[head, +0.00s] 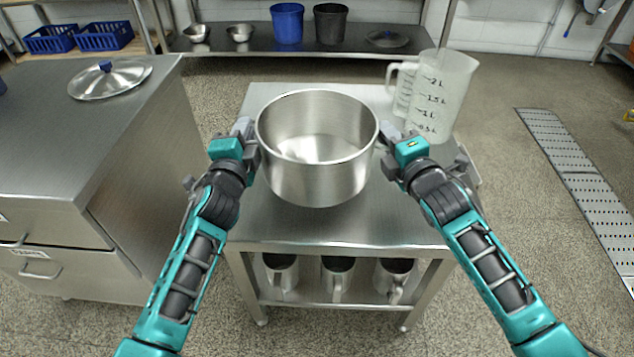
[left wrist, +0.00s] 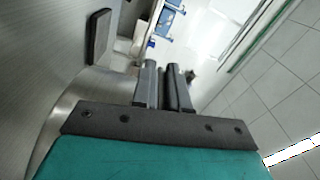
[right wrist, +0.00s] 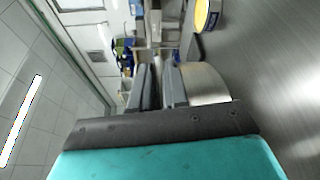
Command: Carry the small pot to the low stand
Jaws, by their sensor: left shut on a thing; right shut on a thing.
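The small pot (head: 318,178) is a round, shiny steel pot, upright and open at the top, in the middle of the head view. Its inside looks empty. It is over the top of the low stand (head: 330,228), a steel table with a lower shelf; I cannot tell whether its base touches the top. My left gripper (head: 250,148) is shut at the pot's left side, and its fingers show close together in the left wrist view (left wrist: 165,85). My right gripper (head: 386,146) is shut at the pot's right side. The gripped handles are mostly hidden.
A clear measuring jug (head: 442,95) stands behind my right gripper, close to it. Several metal jugs (head: 337,280) are on the lower shelf. A steel cabinet (head: 60,150) with a lid (head: 110,82) stands left. A back shelf (head: 350,47) holds bowls and buckets. A floor grate (head: 580,180) runs along the right.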

